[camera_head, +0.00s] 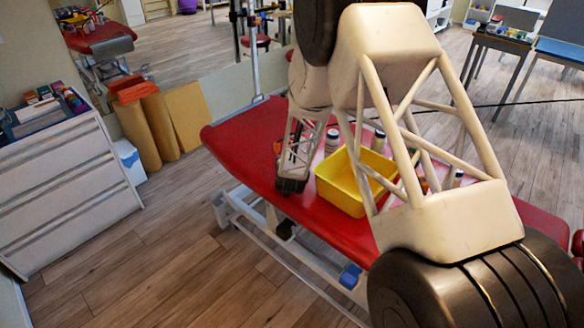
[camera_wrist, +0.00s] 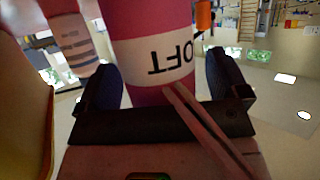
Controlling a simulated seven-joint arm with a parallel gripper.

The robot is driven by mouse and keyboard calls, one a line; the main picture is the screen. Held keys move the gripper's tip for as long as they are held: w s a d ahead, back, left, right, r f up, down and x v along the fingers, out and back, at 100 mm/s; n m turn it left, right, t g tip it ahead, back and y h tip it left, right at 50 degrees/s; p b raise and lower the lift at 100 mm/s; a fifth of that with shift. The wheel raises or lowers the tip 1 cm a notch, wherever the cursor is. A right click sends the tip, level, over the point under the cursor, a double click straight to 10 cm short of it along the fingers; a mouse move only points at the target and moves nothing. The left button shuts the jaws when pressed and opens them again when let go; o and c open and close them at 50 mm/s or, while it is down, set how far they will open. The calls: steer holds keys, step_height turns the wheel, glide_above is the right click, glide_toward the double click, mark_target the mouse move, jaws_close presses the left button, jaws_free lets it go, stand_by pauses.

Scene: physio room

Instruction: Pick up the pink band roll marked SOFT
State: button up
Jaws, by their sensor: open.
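The pink band roll (camera_wrist: 150,97) shows in the wrist view, with a white label on which "OFT" reads upside down. It stands between the two dark fingers of my gripper (camera_wrist: 164,80), which are open on either side of it. A gap shows on the right side; whether the left finger touches it I cannot tell. In the head view my gripper (camera_head: 291,184) is low over the red treatment table (camera_head: 245,135), left of the yellow bin. I cannot make out the pink roll in the head view.
The yellow bin (camera_head: 340,190) stands close to the right of my gripper. A white-labelled bottle (camera_head: 332,140) and another bottle (camera_head: 378,141) stand behind it. In the wrist view a striped-label cylinder (camera_wrist: 75,42) is at upper left and an orange item (camera_wrist: 204,18) behind.

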stand_by(0.4)
steer(key=c, duration=1.2)
steer(key=shift+r, duration=0.1)
steer(key=shift+r, duration=1.55)
steer(key=shift+s+r, duration=0.2)
steer(key=shift+s, duration=0.1)
steer(key=s, duration=0.5)
steer(key=s+d+r, duration=0.1)
steer(key=s, duration=0.4)
steer(key=s+d, duration=0.1)
steer(key=s, duration=0.4)
steer(key=shift+s+d+r, duration=0.1)
steer(key=shift+d+r, duration=0.1)
steer(key=shift+d, duration=0.05)
